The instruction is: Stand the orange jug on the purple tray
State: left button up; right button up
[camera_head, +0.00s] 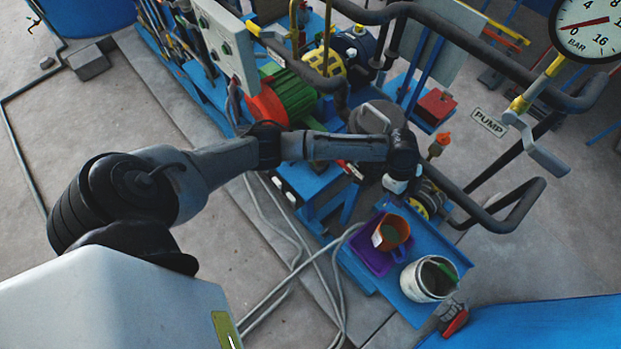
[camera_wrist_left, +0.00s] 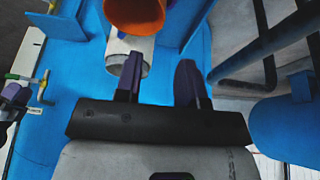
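The orange jug (camera_head: 392,232) has a pale label on its side and appears to stand upright on the purple tray (camera_head: 374,263), near the tray's upper right part. The tray lies on a blue bench. My left gripper (camera_head: 398,186) is above and slightly beyond the jug, apart from it; its fingers are hard to make out there. In the left wrist view its two fingers (camera_wrist_left: 160,82) are spread with nothing between them. An orange rounded shape (camera_wrist_left: 135,14) shows beyond them; I cannot tell surely whether it is the jug.
A white bucket (camera_head: 429,279) stands right of the tray on the blue bench (camera_head: 437,243). Dark pipes (camera_head: 505,215) run to the right of my left gripper. Machinery and a grey lidded vessel (camera_head: 376,117) stand behind it. Cables lie on the floor at left.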

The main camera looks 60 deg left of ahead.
pick_arm(q)
jog(key=s+d+f+n+t, duration=0.1)
jog(key=s+d+f+n, duration=0.15)
jog(key=s, duration=0.55)
jog(key=s+d+f+n, duration=0.2)
jog(key=s+d, duration=0.2)
jog(key=s, duration=0.4)
jog(key=s+a+r+n+t+y, duration=0.1)
jog(key=s+a+n+y, duration=0.1)
jog(key=s+a+n, duration=0.2)
jog(key=s+a+r+n+y, duration=0.2)
jog(key=s+a+n, duration=0.2)
jog(key=s, duration=0.7)
jog(key=shift+r+n+t, duration=0.3)
jog(key=shift+n+t, duration=0.05)
jog(key=shift+t, duration=0.05)
